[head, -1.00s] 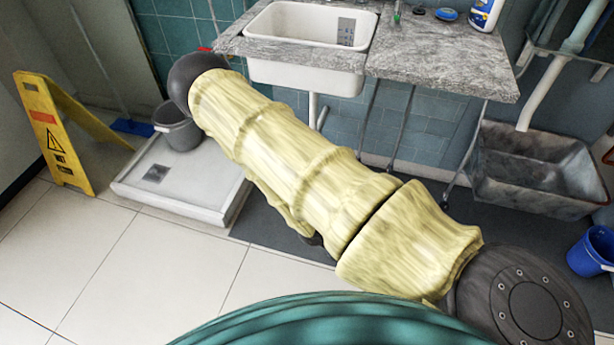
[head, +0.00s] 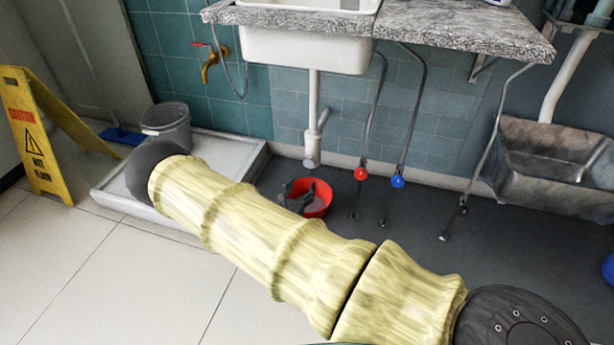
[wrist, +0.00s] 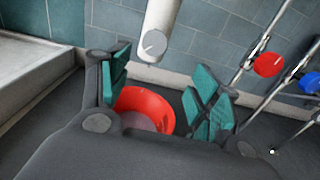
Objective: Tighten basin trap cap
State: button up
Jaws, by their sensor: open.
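The basin trap is a white pipe (head: 313,100) hanging under the white sink, with a grey round cap (head: 311,161) at its lower end. In the wrist view the grey cap (wrist: 153,44) is at the top, a little left of centre, beyond my fingers. My gripper (head: 298,189) is partly hidden behind my arm in the head view, low in front of the red bowl. In the wrist view my gripper (wrist: 162,90) has its two teal-padded fingers wide apart with nothing between them touching. The cap is apart from both fingers.
A red bowl (head: 320,207) sits on the floor below the trap. Pipes with a red valve (head: 360,174) and a blue valve (head: 398,181) stand to the right. A shower tray (head: 245,165) with a grey bucket (head: 167,124) and a yellow sign (head: 38,140) are left.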

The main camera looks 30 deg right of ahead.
aim_at(308, 165)
jog(key=b+x, duration=0.1)
jog(key=x, duration=0.2)
jog(key=b+x, duration=0.1)
jog(key=x, duration=0.2)
jog(key=b+x, duration=0.2)
jog(key=x, duration=0.1)
jog(key=shift+w+a, duration=0.2)
jog(key=shift+w, duration=0.25)
jog(key=shift+w+d+r, duration=0.2)
jog(key=shift+w+d, duration=0.35)
jog(key=shift+d, duration=0.05)
jog(key=shift+a, duration=0.1)
jog(key=c, duration=1)
